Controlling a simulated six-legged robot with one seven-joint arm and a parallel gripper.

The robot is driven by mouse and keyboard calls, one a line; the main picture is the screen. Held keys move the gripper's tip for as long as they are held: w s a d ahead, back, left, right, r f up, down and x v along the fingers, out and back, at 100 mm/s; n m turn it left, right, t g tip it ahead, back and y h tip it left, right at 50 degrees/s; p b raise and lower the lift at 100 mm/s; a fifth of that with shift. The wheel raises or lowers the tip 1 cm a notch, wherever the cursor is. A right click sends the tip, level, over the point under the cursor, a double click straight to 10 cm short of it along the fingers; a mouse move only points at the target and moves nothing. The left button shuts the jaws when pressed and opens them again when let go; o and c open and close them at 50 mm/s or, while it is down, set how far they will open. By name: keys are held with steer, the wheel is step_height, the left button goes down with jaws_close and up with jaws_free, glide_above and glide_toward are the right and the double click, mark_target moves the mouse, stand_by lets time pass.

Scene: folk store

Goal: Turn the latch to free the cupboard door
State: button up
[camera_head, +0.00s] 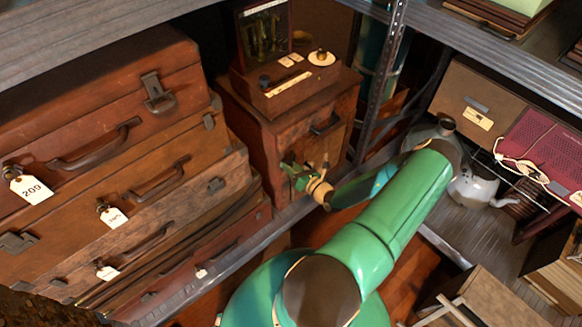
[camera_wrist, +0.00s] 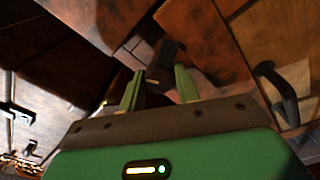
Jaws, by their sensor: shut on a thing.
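The wooden cupboard (camera_head: 286,118) stands in the middle of the head view, right of the stacked suitcases. Its door (camera_head: 342,110) faces right and looks closed, with a dark handle (camera_head: 325,125), which also shows in the wrist view (camera_wrist: 279,94). My gripper (camera_head: 291,170) is at the lower part of the cupboard's front. In the wrist view, the fingers of my gripper (camera_wrist: 160,83) are shut on a dark latch (camera_wrist: 166,62) that stands out between them. The latch's exact turn is hard to tell, and my gripper largely hides it in the head view.
Several suitcases (camera_head: 110,150) with tags are stacked close on the left. A wooden instrument (camera_head: 290,85) sits on the cupboard. A metal shelf post (camera_head: 383,80) rises right of it. A kettle (camera_head: 475,188) and a maroon radio (camera_head: 540,145) are farther right.

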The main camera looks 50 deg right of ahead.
steer(key=n, duration=1.1)
steer(key=shift+a+h, duration=0.15)
steer(key=shift+h, duration=0.25)
steer(key=o, duration=1)
